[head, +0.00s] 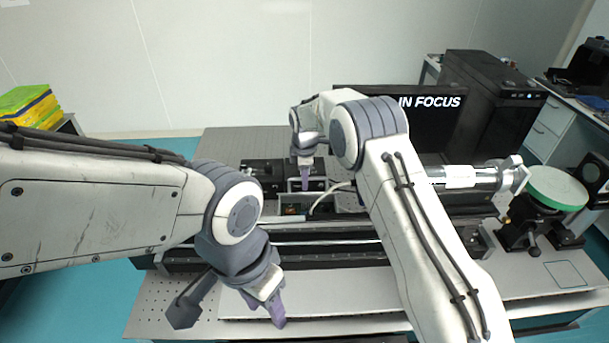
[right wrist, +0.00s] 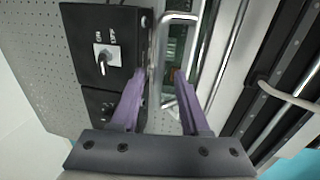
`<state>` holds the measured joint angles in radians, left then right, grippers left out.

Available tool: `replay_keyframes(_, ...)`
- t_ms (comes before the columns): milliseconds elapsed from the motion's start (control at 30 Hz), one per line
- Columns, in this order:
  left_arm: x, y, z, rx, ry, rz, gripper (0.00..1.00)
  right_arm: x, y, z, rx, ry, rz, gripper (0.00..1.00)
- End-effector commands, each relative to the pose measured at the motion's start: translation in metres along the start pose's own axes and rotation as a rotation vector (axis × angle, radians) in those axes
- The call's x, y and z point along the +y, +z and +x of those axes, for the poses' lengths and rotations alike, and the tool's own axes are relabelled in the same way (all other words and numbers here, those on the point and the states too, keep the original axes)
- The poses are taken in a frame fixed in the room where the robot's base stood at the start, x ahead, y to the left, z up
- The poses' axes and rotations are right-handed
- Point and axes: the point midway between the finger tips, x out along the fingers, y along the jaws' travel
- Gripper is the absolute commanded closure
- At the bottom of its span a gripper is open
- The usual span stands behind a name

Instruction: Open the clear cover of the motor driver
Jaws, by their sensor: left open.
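The motor driver is the small unit at the table's middle in the head view, partly hidden by my right gripper (head: 305,180). In the right wrist view, its clear cover (right wrist: 192,45) shows green circuitry beneath, and a pale metal handle (right wrist: 178,17) runs along the left side. My right gripper (right wrist: 161,78) is open, its two purple fingers apart and pointing at the handle side. I cannot tell whether a finger touches the handle. My left gripper (head: 274,310) is open and empty, low over the table front, away from the driver.
A black switch box (right wrist: 103,48) stands left of the handle in the right wrist view. A long rail (head: 310,258) crosses the table in front of the driver. A black monitor (head: 435,128) stands behind.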

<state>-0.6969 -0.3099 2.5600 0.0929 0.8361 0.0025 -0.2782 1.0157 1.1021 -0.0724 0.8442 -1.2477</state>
Motion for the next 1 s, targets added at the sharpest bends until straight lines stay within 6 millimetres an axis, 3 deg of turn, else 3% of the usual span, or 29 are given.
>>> replay_keyframes(367, 0.000, 0.000, 0.004, 0.000, 0.000, 0.000, 0.50, 0.003, -0.001, -0.013, 0.002, 0.008, 0.000, 0.55)
replay_keyframes(800, -0.002, 0.002, 0.027, 0.000, 0.000, 0.001, 0.50, 0.002, -0.001, -0.092, 0.002, 0.009, 0.000, 0.55)
replay_keyframes(1000, -0.002, 0.002, 0.029, 0.000, 0.000, 0.002, 0.50, 0.001, 0.000, -0.107, 0.001, 0.005, 0.000, 0.55)
